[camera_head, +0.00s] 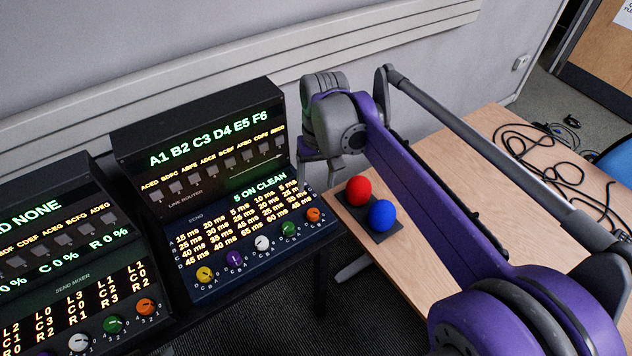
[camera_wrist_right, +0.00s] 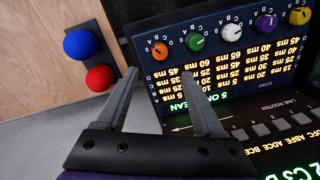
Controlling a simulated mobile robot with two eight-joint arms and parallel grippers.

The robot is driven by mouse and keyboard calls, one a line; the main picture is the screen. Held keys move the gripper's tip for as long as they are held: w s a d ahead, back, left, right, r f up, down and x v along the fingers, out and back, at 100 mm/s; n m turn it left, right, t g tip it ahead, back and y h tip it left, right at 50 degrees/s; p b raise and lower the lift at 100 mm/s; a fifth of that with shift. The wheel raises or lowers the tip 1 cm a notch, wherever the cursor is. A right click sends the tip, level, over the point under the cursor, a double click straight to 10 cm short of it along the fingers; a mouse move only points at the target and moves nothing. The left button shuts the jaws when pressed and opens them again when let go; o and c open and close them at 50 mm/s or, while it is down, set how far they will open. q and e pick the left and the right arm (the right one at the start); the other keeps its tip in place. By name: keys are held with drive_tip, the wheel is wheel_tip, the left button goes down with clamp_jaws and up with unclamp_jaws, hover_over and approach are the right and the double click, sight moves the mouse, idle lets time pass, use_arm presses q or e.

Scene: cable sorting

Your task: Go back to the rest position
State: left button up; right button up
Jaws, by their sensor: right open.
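My right gripper (camera_head: 322,172) hangs just right of the black device with the green and yellow text, near its right edge. In the right wrist view its two fingers (camera_wrist_right: 158,105) are spread apart with nothing between them. The fingertips point towards the echo panel (camera_wrist_right: 225,70) with its coloured knobs, and I cannot tell whether they touch anything. My purple and grey right arm (camera_head: 430,190) reaches in from the lower right over the wooden table (camera_head: 465,165). My left gripper shows in neither view.
A red ball (camera_head: 358,190) and a blue ball (camera_head: 382,214) sit on a dark plate (camera_head: 385,236) at the table's left edge. The line router (camera_head: 205,150) stands above the echo panel. A second device (camera_head: 60,255) is at the left. Black cables (camera_head: 545,150) lie on the table's far right.

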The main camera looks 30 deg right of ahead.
idle(0.3)
drive_tip(key=s+a+f+n+t, duration=0.1)
drive_tip(key=s+a+f+t, duration=0.1)
drive_tip(key=s+a+f, duration=0.2)
drive_tip(key=s+a+f+n+t, duration=0.2)
drive_tip(key=s+f, duration=0.4)
drive_tip(key=s, duration=0.3)
drive_tip(key=a+t, duration=0.1)
drive_tip(key=a, duration=0.1)
drive_tip(key=shift+s+a+f+n+h, duration=0.3)
drive_tip(key=shift+s+f, duration=0.05)
drive_tip(key=shift+f, duration=0.05)
